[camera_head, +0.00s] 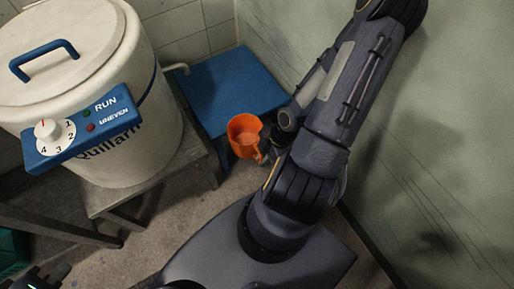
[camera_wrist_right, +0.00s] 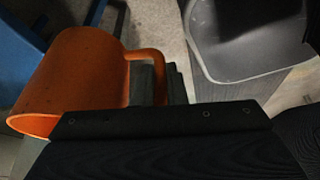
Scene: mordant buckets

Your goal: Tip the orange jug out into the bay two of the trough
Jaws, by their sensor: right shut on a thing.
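The orange jug (camera_head: 236,135) is near the front edge of the blue table in the head view, its mouth facing up toward the camera. A paler orange surface shows inside it. My right gripper (camera_head: 266,150) is at the jug's handle side, partly hidden by my arm. In the right wrist view the jug (camera_wrist_right: 80,75) is at the left, and the gripper (camera_wrist_right: 152,85) is shut on its handle. My left gripper (camera_head: 42,279) shows only in part at the bottom left corner, so its jaws cannot be judged. I cannot make out the trough or its bays.
A blue table (camera_head: 225,85) stands in the corner beside the green wall (camera_head: 430,150). A large cream vat (camera_head: 150,115) with a blue control panel (camera_head: 85,128) stands at the left on a grey stand (camera_head: 110,200). A green object (camera_head: 12,250) shows at the lower left edge.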

